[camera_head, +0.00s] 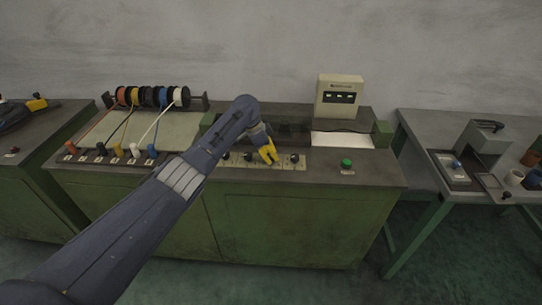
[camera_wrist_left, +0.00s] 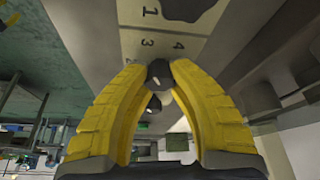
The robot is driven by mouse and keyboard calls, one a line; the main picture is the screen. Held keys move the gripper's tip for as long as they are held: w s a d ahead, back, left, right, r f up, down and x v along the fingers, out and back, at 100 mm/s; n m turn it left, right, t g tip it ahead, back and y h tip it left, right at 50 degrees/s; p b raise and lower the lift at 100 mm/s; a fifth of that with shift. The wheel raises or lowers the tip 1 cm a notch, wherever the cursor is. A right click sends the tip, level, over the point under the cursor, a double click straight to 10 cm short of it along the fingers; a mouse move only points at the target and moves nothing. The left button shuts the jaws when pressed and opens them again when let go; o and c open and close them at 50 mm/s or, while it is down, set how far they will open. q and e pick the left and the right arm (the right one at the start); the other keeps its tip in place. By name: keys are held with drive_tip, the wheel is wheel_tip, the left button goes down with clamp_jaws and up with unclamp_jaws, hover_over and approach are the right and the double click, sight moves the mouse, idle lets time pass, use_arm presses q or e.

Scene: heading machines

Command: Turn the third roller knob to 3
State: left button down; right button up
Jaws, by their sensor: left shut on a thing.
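A pale control panel (camera_head: 282,165) with dark roller knobs runs along the front of the green machine. My left gripper (camera_head: 269,155), yellow, reaches down to this panel and hides the knob under it. One dark knob (camera_head: 248,157) shows left of the gripper and another dark knob (camera_head: 295,159) shows right of it. In the left wrist view, the yellow fingers (camera_wrist_left: 159,70) are shut on a dark knob (camera_wrist_left: 159,74). Numerals, among them 1, 3 and 4, are printed on the panel (camera_wrist_left: 150,44) beyond it. The knob's pointer setting cannot be read. My right gripper is out of view.
A green button (camera_head: 347,163) sits on the machine top to the right. A beige box with a display (camera_head: 339,96) stands at the back. Wire spools (camera_head: 152,97) stand at the back left. A side table (camera_head: 440,133) with small items is at the right.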

use_arm(q)
drive_tip(key=shift+d+r, duration=0.1)
drive_tip(key=c, duration=1.1)
unclamp_jaws()
drive_tip(key=shift+o, duration=0.2)
drive_tip(key=v, duration=1.2)
